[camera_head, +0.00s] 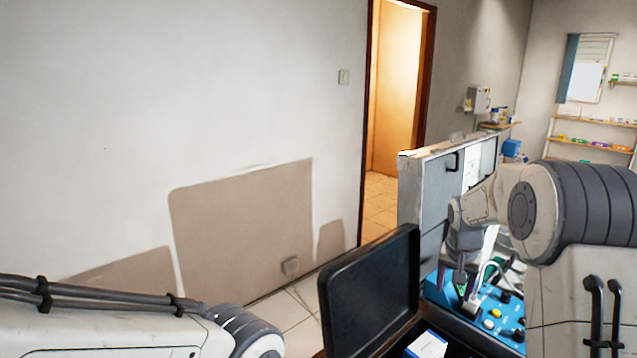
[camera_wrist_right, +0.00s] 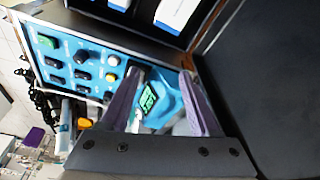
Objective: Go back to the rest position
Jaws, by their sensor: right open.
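My right gripper (camera_head: 456,283) is open over the blue control panel (camera_head: 509,332) of the portable dental unit. In the right wrist view, its two purple-grey fingers (camera_wrist_right: 163,95) are spread apart. A blue part with a small green display (camera_wrist_right: 148,100) shows in the gap between them; I cannot tell whether a finger touches it. The panel's knobs and buttons (camera_wrist_right: 82,57) lie left of the fingers. My left arm (camera_head: 120,325) crosses the bottom left of the head view, and its gripper is out of the frame.
An open black case lid (camera_head: 368,290) stands left of the panel, with a white-and-blue box (camera_head: 427,345) beside it. The unit's upright grey lid (camera_head: 425,190) stands behind my right gripper. A doorway (camera_head: 395,110) and wall shelves (camera_head: 590,143) are farther back.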

